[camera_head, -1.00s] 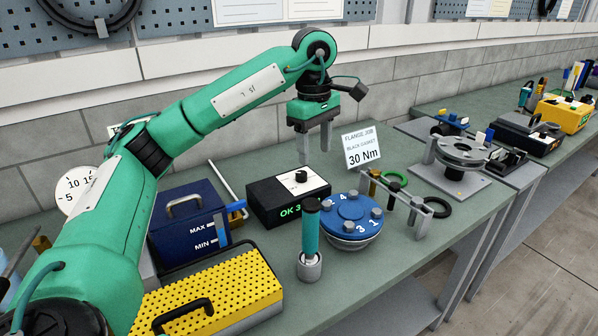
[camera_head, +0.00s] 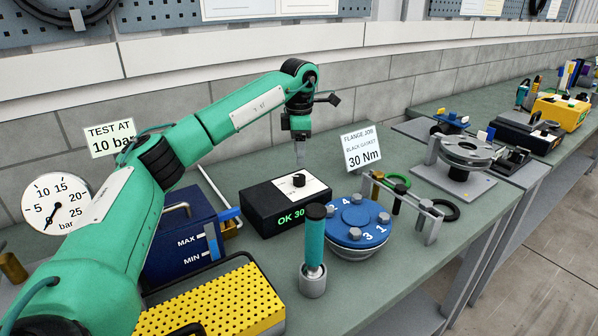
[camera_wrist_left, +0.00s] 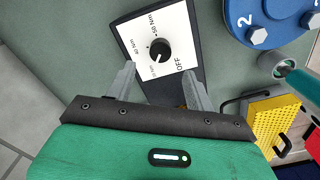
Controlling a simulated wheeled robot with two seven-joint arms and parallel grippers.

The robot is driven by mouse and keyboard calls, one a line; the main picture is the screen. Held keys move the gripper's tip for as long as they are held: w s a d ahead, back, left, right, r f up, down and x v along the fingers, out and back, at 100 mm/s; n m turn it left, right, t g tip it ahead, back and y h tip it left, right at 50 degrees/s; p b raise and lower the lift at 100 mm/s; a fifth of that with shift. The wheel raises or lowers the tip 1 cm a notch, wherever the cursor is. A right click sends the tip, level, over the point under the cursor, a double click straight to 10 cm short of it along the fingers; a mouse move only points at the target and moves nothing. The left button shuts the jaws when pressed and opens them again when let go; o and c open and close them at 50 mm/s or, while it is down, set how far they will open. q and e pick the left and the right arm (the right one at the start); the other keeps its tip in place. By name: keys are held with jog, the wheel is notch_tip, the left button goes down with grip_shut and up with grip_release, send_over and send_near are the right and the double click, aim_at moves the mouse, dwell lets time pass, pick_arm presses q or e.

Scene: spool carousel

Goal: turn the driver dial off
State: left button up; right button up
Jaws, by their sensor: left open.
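The driver dial is a small black knob (camera_head: 299,180) on the white plate of the black driver box (camera_head: 262,206). Green text on the box front reads OK 30. In the left wrist view the dial (camera_wrist_left: 158,50) sits among the labels OFF, 40 Nm, 50 Nm and a smaller one at lower left. Its white mark seems to point to the lower left, away from OFF. My left gripper (camera_head: 300,158) is above and behind the box, apart from the dial. In the left wrist view its two fingers (camera_wrist_left: 158,73) are spread and empty, just below the dial. My right gripper is out of view.
A blue flange (camera_head: 357,224) with numbered bolts stands right of the box, a teal-handled tool (camera_head: 315,240) in front. A blue MAX/MIN case (camera_head: 180,243) and yellow perforated case (camera_head: 215,302) lie left. A 30 Nm card (camera_head: 362,151) stands behind the flange.

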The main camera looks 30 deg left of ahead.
aim_at(299, 177)
pick_arm(q)
notch_tip(299, 177, down, 6)
jog(key=shift+r, duration=0.1)
jog(key=shift+f, duration=0.55)
jog(key=c, duration=1)
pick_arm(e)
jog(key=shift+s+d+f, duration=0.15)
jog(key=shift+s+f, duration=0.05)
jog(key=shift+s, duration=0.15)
